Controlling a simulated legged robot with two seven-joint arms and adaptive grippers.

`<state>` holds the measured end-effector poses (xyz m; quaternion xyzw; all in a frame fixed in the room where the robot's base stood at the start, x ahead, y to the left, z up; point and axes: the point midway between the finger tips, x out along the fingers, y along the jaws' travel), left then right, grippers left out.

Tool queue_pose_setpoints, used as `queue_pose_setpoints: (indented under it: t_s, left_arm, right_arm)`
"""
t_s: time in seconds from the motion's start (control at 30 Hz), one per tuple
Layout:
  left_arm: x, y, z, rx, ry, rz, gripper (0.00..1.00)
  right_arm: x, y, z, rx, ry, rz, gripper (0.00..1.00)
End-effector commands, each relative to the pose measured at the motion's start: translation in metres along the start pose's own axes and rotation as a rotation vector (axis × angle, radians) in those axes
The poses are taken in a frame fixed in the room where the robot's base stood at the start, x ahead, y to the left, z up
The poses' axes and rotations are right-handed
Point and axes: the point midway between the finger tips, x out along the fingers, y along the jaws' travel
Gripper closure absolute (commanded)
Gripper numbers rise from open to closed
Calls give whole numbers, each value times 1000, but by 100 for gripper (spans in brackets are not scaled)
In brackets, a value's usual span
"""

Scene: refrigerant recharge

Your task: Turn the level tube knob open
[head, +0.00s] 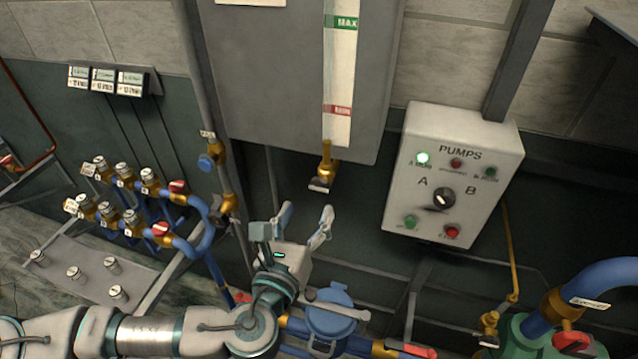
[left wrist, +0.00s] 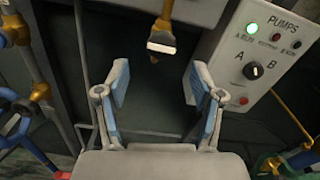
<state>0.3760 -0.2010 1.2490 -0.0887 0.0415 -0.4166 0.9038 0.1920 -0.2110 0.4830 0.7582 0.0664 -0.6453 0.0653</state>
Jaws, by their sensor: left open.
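The level tube (head: 340,75) runs down the front of a grey tank, with a green MAX mark and a red MIN mark. Its knob (head: 321,184) is a small grey handle on the brass valve (head: 326,158) at the tube's lower end. In the left wrist view the knob (left wrist: 161,46) shows ahead of and above the fingers, apart from them. My left gripper (head: 303,222) is open and empty, below and slightly left of the knob in the head view. Its fingers (left wrist: 160,92) are spread wide in the left wrist view. My right gripper is not seen.
A white PUMPS panel (head: 455,175) with a selector and lamps is right of the knob. Brass valves on blue pipes (head: 185,215) stand at the left. A grey vertical pipe (head: 205,100) runs beside the tank (head: 260,85). A blue round-capped fitting (head: 332,310) lies below the gripper.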

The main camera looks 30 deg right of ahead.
Motion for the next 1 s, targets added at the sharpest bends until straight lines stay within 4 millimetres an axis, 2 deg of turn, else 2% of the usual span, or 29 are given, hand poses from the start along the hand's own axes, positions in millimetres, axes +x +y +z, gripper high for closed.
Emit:
queue_pose_setpoints:
  t_s: [0.1,0.3,0.5,0.77,0.87,1.0]
  left_arm:
    - [29,0,0,-1,-1,2,33]
    - [63,0,0,-2,0,1,33]
    - [76,1,1,-3,-1,0,33]
    - [79,0,0,-2,-1,-1,33]
    - [80,0,0,-2,0,0,53]
    - [80,0,0,-2,0,0,88]
  right_arm:
    - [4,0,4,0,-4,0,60]
    - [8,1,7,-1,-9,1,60]
    - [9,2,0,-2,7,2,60]
    - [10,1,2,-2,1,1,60]
    - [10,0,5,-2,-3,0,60]
    - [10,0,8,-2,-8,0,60]
